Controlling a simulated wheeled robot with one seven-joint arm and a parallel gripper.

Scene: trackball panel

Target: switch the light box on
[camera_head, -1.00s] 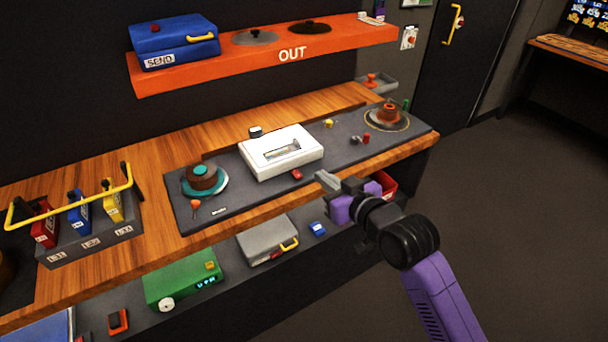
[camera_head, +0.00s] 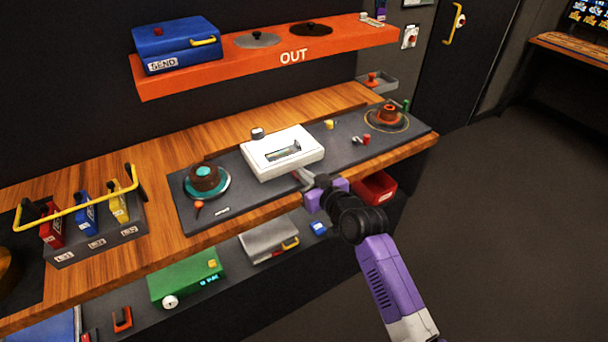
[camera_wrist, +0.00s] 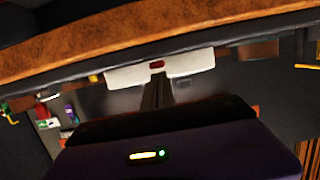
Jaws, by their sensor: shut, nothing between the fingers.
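The light box is a white box (camera_head: 262,168) with a dark window (camera_head: 283,153) in its top, on the grey panel in the head view. No clear glow shows in the window. A small red switch (camera_wrist: 157,64) is at the middle of the white front of the light box (camera_wrist: 125,76) in the wrist view. In the head view my gripper hides it. My gripper (camera_head: 299,175) is shut and empty, with its tips close in front of the box's front side. In the wrist view its fingers (camera_wrist: 156,86) point at the switch; I cannot tell whether they touch it.
On the panel (camera_head: 235,211) stand a turntable-like dial (camera_head: 204,181) on the left and another (camera_head: 387,117) on the right. Small knobs (camera_head: 329,125) lie right of the box. An orange shelf (camera_head: 215,76) hangs above. A red bin (camera_head: 375,188) is beside my arm.

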